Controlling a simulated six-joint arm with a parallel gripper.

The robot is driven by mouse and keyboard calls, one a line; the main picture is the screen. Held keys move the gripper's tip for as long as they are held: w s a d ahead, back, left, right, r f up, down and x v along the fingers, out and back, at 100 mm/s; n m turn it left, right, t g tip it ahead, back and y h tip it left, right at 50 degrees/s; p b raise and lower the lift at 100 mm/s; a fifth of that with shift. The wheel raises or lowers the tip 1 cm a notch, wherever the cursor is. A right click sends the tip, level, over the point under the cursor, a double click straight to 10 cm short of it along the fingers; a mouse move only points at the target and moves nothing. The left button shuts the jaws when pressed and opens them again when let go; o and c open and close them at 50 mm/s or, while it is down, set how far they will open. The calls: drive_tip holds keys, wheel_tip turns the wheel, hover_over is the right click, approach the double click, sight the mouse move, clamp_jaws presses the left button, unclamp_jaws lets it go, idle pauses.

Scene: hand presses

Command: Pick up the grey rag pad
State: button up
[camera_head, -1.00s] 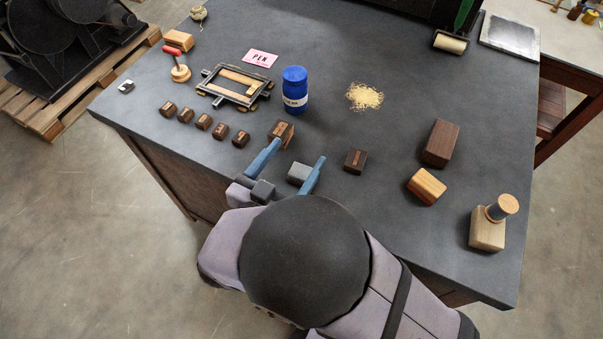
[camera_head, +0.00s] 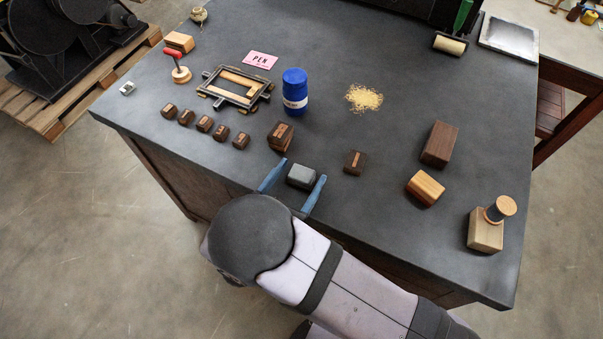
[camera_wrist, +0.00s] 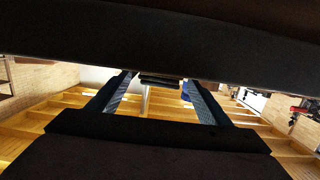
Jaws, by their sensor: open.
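The grey rag pad (camera_head: 301,176) is a small grey block lying near the front edge of the dark table. My gripper (camera_head: 296,179) is open, with one blue finger to the left of the pad and the other to its right. A small gap shows on the left; the right finger is very close to the pad, and I cannot tell whether it touches. In the wrist view, my gripper (camera_wrist: 158,90) shows its two fingers spread apart, with a dark shape between their tips that I cannot identify for certain.
A dark wooden block (camera_head: 281,136) stands just behind the left finger, and another small block (camera_head: 355,162) lies to the right. A blue jar (camera_head: 295,92) stands further back. Wooden blocks (camera_head: 426,188) are at the right.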

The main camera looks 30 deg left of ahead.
sight(308, 163)
drive_tip(key=shift+w+d+p, duration=0.1)
drive_tip(key=shift+w+p, duration=0.3)
drive_tip(key=shift+w, duration=0.1)
drive_tip(key=shift+w+f+p, duration=0.2)
drive_tip(key=shift+w+p, duration=0.3)
drive_tip(key=shift+w, duration=0.55)
drive_tip(key=shift+w+f+p, duration=0.15)
drive_tip(key=shift+w+p, duration=0.3)
drive_tip(key=shift+w, duration=0.6)
drive_tip(key=c, duration=1.1)
